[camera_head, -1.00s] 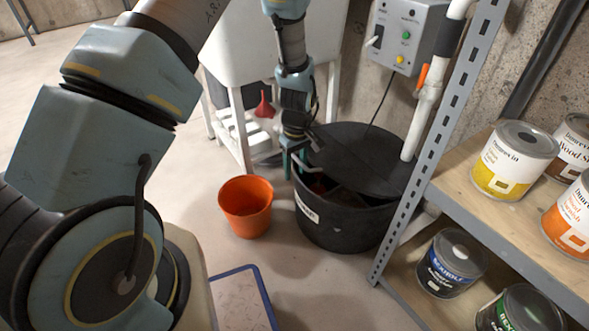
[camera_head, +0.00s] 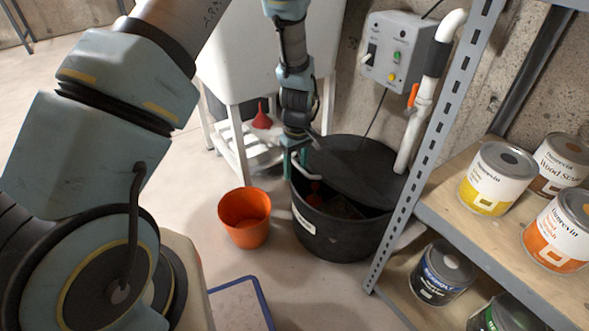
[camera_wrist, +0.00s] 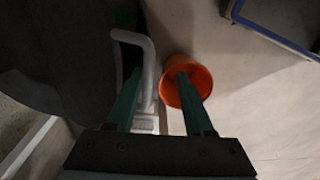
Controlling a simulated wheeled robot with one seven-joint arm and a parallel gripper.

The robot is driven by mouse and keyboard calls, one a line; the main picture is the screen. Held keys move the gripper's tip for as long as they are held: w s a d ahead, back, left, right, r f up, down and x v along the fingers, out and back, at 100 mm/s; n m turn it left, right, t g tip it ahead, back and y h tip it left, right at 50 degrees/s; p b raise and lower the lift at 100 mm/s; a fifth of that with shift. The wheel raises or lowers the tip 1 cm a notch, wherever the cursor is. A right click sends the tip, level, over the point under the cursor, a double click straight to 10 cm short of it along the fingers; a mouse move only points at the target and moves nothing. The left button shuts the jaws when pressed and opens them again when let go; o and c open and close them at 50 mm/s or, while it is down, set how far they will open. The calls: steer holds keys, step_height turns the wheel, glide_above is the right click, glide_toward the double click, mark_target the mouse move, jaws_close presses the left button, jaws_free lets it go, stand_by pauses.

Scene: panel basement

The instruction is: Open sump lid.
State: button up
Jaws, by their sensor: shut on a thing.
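A dark gap shows the inside with a red object (camera_head: 315,197). My gripper (camera_head: 297,163) is at the lid's left front edge, shut on the pale bent lid handle (camera_head: 304,156). In the wrist view, the handle (camera_wrist: 149,62) runs between the green fingers (camera_wrist: 160,78), and the dark lid (camera_wrist: 60,55) fills the left. The exact finger contact is hard to see.
An orange bucket (camera_head: 245,217) stands left of the sump. A shelf (camera_head: 450,212) with several paint cans is at the right. A control box (camera_head: 398,48) and white pipe (camera_head: 425,100) are behind. A white sink (camera_head: 255,50) and red funnel (camera_head: 262,117) stand back left. A blue-edged tray (camera_head: 240,305) lies in front.

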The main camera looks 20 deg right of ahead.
steer(key=shift+w+d+r+p, duration=0.1)
steer(key=shift+d+r+p, duration=0.15)
steer(key=shift+r+p, duration=0.75)
steer(key=shift+d+r+p, duration=0.2)
steer(key=shift+r+p, duration=0.5)
steer(key=shift+r, duration=0.5)
steer(key=shift+w+d+r+p, duration=0.1)
steer(key=shift+d+r+p, duration=0.15)
steer(key=shift+r+p, duration=0.75)
steer(key=shift+r, duration=0.2)
steer(key=shift+f, duration=0.1)
